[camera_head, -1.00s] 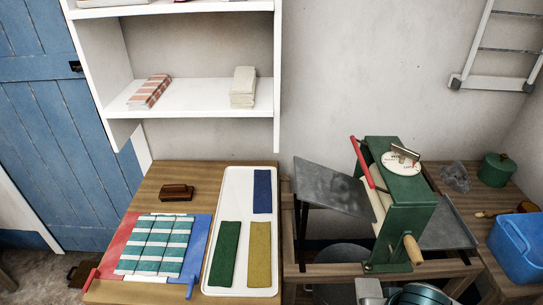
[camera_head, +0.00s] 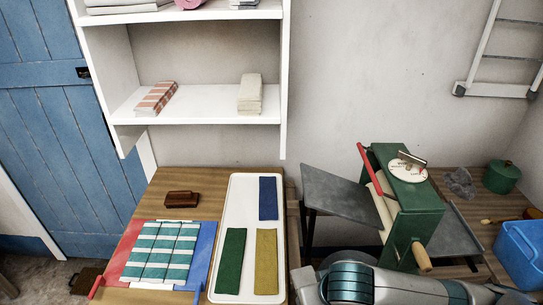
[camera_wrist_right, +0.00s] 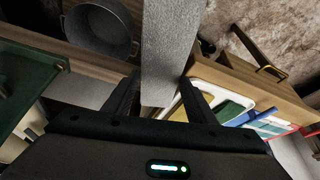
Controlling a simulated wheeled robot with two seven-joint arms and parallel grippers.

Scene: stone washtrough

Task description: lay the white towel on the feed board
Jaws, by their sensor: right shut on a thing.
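The white towel (camera_wrist_right: 165,55), a long pale grey-white strip, is between the fingers of my right gripper (camera_wrist_right: 158,100) in the right wrist view, and the gripper is shut on it. In the head view my right arm reaches in along the bottom edge, and I cannot clearly make out its fingers or the towel there. The feed board (camera_head: 341,194) is a bare grey slab on the left side of the green mangle (camera_head: 408,200), with a red bar and a wooden handle. The right gripper is low, in front of the board. My left gripper is not in view.
A white tray (camera_head: 226,260) with blue, green and yellow cloths lies left of the mangle. Striped cloth (camera_head: 165,250) lies on a red and blue folding board. A metal tub (camera_wrist_right: 98,28) shows in the wrist view. A blue bin (camera_head: 522,255) stands at right.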

